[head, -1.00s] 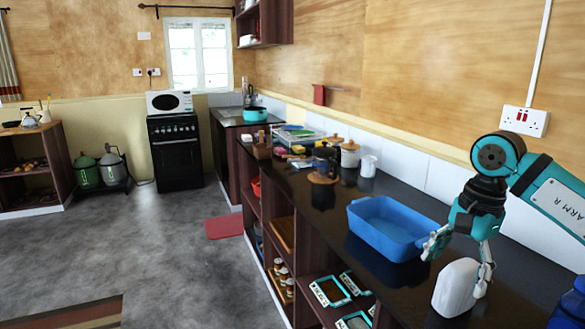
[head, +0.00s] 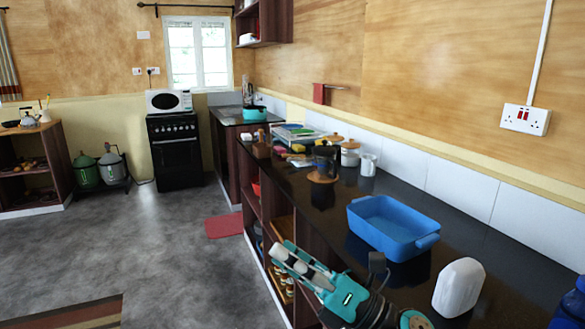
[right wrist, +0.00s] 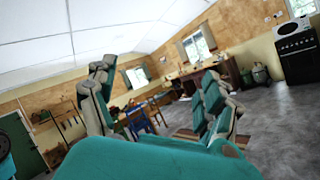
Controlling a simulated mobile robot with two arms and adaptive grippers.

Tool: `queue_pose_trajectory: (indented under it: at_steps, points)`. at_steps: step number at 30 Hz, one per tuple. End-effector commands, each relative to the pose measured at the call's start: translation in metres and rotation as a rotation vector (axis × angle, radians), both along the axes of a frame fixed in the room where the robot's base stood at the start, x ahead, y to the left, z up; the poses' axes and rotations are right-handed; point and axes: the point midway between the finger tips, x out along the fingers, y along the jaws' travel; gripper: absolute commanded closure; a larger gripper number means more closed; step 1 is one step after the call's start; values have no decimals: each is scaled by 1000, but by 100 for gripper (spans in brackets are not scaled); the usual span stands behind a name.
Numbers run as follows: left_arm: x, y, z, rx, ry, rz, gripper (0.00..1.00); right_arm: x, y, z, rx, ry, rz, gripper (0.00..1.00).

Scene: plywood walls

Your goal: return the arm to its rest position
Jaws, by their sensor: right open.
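My right arm reaches in from the bottom of the head view, low in front of the counter's near edge. Its teal and grey gripper (head: 284,254) points up and left, away from the counter items. The gripper is open and empty; in the right wrist view its two fingers (right wrist: 157,88) stand wide apart with only the far room between them. My left gripper is not in view.
The black counter (head: 345,215) holds a blue tub (head: 385,222) and a white rounded block (head: 459,287), both clear of my gripper. Open shelves (head: 283,232) lie below the counter, partly hidden by my arm. The grey floor (head: 190,265) at left is free.

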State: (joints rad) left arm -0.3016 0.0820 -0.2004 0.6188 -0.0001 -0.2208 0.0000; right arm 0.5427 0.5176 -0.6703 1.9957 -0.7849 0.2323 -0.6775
Motion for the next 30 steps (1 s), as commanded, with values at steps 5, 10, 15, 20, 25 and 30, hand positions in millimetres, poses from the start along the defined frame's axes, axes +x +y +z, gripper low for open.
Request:
queue_pose_trajectory:
  at_steps: [5, 10, 15, 20, 25, 30]
  points:
    - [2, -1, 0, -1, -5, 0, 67, 33, -72, -48, 487, 596, -238, 16]
    - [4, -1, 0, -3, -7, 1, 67, 24, -143, -154, 879, 1138, -497, 16]
    - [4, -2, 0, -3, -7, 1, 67, -36, -187, -258, 1169, 1572, -763, 16]
    - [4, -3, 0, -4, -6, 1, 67, -104, -205, -319, 1340, 1846, -977, 16]
    - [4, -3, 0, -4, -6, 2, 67, -165, -212, -354, 1448, 2032, -1161, 16]
    - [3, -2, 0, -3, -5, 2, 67, -221, -215, -373, 1526, 2172, -1329, 16]
